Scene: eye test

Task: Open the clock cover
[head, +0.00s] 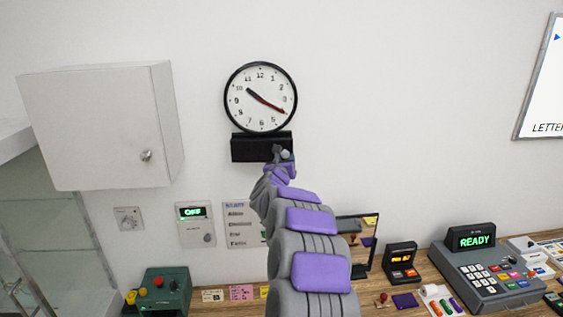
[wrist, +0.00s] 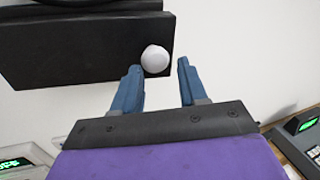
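A round wall clock (head: 260,97) with a black rim and a white face hangs on the white wall. Directly below it is a black box-like cover (head: 250,147), which also shows in the wrist view (wrist: 75,50). A round pale knob (wrist: 155,60) sits at the cover's lower right. My gripper (wrist: 160,75) is open, its two blue fingers apart. The knob lies just beyond and between the fingertips, nearer the left one; I cannot tell whether they touch. In the head view my gripper (head: 284,156) partly hides the cover's lower right corner.
A white wall cabinet (head: 105,125) hangs at the left. Below are a panel reading OFF (head: 196,224) and a paper list (head: 237,222). A wooden counter (head: 375,303) holds a green box (head: 165,290), a small screen and a register (head: 485,268).

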